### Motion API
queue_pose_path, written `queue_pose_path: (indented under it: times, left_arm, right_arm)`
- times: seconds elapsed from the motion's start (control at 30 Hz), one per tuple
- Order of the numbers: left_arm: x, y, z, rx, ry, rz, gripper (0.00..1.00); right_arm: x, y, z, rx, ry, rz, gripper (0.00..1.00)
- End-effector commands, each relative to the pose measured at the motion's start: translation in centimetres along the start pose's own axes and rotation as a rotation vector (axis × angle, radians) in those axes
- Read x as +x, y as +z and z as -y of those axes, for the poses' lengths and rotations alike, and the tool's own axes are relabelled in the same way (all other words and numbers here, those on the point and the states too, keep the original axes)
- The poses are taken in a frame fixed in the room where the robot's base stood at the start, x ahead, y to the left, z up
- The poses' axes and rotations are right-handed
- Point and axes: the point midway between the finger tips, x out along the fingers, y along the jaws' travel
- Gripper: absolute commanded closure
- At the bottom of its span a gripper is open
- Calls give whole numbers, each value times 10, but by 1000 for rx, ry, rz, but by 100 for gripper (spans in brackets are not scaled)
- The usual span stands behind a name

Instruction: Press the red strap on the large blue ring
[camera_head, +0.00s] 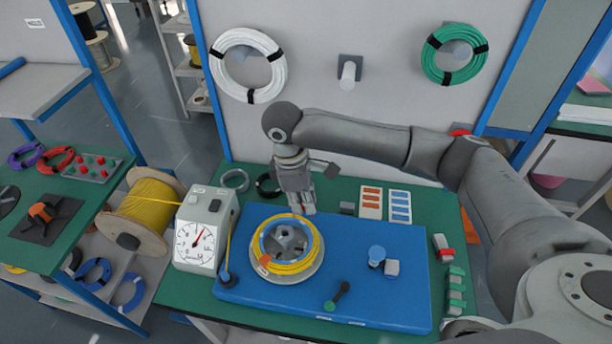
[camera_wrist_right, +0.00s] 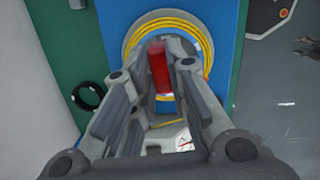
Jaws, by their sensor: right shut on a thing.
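My right gripper (camera_head: 304,205) is pointed down at the back edge of a yellow cable coil (camera_head: 318,243). In the right wrist view the gripper (camera_wrist_right: 160,80) is shut on a red strap (camera_wrist_right: 158,68), which stands out between its fingertips. The strap overlaps the yellow coil (camera_wrist_right: 203,38) in that view; I cannot tell whether they touch. The coil lies on a round holder on the blue board and has an orange piece at its front left. No large blue ring is on the board; blue coils (camera_head: 94,273) lie on a lower shelf at left. My left gripper is not in view.
The blue board (camera_head: 400,245) lies on a green table. A dial gauge box (camera_head: 200,235) stands left of the coil. Trays of orange and blue strips (camera_head: 399,208) lie behind.

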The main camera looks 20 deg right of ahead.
Motion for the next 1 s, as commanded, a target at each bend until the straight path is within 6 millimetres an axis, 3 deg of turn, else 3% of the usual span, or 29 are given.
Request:
queue_pose_path:
  times: [0.13,0.4,0.7,1.0]
  left_arm:
    - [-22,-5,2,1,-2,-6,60]
    - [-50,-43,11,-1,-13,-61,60]
    - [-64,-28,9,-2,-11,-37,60]
    - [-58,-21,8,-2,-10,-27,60]
  right_arm:
    - [-1,-3,-17,-214,30,1,98]
    - [9,-3,-45,-612,91,-2,98]
    - [19,-1,-60,-886,135,-6,98]
    - [31,-2,-62,-923,141,-5,98]
